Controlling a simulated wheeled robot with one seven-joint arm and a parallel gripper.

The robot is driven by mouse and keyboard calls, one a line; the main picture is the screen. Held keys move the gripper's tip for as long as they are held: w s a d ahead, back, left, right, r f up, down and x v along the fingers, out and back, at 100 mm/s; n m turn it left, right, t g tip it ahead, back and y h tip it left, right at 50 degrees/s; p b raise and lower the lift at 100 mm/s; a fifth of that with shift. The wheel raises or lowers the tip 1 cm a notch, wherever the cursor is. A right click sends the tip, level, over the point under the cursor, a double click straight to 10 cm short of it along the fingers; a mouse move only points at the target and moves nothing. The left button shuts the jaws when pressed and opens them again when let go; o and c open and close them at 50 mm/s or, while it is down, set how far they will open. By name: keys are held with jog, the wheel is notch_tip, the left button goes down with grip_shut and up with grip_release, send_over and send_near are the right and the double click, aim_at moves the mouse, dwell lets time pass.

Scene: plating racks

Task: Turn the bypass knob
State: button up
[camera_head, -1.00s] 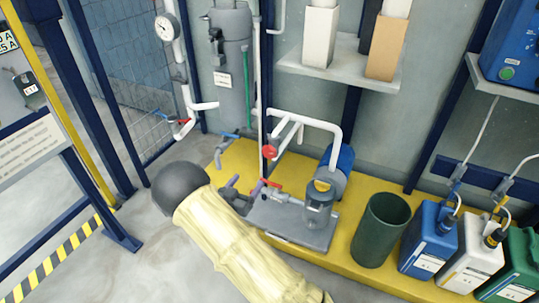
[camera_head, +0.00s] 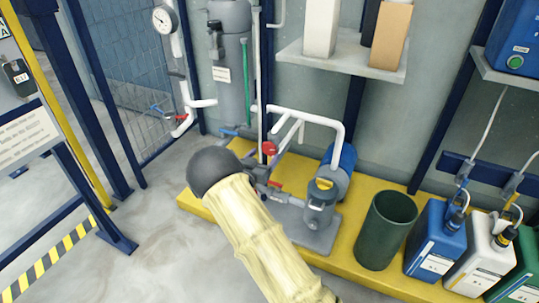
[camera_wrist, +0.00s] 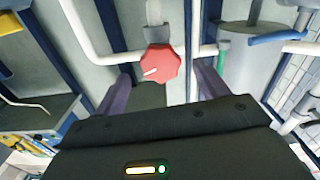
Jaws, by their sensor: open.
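The red bypass knob (camera_head: 268,148) is on the white piping behind the pump, just above my gripper in the head view. In the wrist view the knob (camera_wrist: 160,63) is a red, lobed dial with a white mark pointing to the lower left. My gripper (camera_wrist: 165,74) is open, with one dark purple finger to each side of the knob in the picture. I cannot tell whether the fingers reach around it; no contact shows. In the head view my arm's sleeve and dark round joint hide most of the gripper.
A grey pump (camera_head: 319,205) with a blue motor (camera_head: 340,172) stands on the yellow platform (camera_head: 345,262). White pipes (camera_head: 325,121) arch beside the knob. A dark green bin (camera_head: 384,232) and blue (camera_head: 436,243) and white jugs stand to the right. A vertical grey tank (camera_head: 232,85) is behind.

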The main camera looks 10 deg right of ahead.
aim_at(268, 151)
jog(key=b+x, duration=0.1)
jog(key=x, duration=0.3)
jog(key=shift+f+b, duration=0.1)
jog(key=shift+b, duration=0.2)
jog(key=shift+w+d, duration=0.25)
jog(key=shift+w, duration=0.15)
jog(key=shift+c, duration=0.4)
jog(key=c, duration=0.9)
